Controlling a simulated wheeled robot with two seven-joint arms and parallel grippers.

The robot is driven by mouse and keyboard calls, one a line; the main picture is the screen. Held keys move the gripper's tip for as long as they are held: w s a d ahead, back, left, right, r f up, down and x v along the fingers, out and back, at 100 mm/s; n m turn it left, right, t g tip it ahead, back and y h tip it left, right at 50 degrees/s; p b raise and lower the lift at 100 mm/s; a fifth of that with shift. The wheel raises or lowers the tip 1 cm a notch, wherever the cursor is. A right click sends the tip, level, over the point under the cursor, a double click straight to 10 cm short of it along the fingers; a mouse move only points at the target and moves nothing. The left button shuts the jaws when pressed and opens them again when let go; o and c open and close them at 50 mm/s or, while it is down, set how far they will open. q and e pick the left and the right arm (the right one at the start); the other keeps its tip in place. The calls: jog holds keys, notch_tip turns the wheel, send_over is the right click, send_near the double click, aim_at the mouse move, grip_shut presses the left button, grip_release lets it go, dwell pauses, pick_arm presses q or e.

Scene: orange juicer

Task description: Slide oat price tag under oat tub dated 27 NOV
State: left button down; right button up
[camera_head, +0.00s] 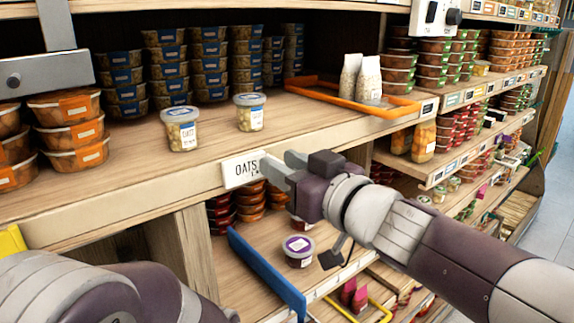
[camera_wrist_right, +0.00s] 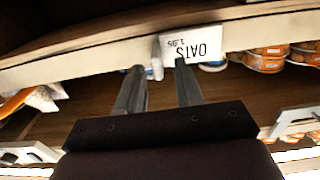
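The white price tag (camera_head: 243,169) reading OATS sits on the front edge of the upper shelf; it shows upside down in the right wrist view (camera_wrist_right: 195,43). Two clear oat tubs with pale lids stand on the shelf above it, a left tub (camera_head: 181,130) and a right tub (camera_head: 249,113). Their dates are too small to read. My right gripper (camera_head: 280,166) is at the tag's right end. In the right wrist view its fingers (camera_wrist_right: 160,75) are apart, with one tip close to the tag; contact is unclear.
An orange tray (camera_head: 338,100) with white bags (camera_head: 362,80) stands right of the tubs. Stacked orange-labelled containers (camera_head: 72,130) stand left. Below are a blue divider (camera_head: 265,272) and a purple-lidded tub (camera_head: 298,250). Bare shelf surrounds the oat tubs.

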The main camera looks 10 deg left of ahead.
jog(key=shift+c, duration=0.3)
grip_shut()
dwell(1.1)
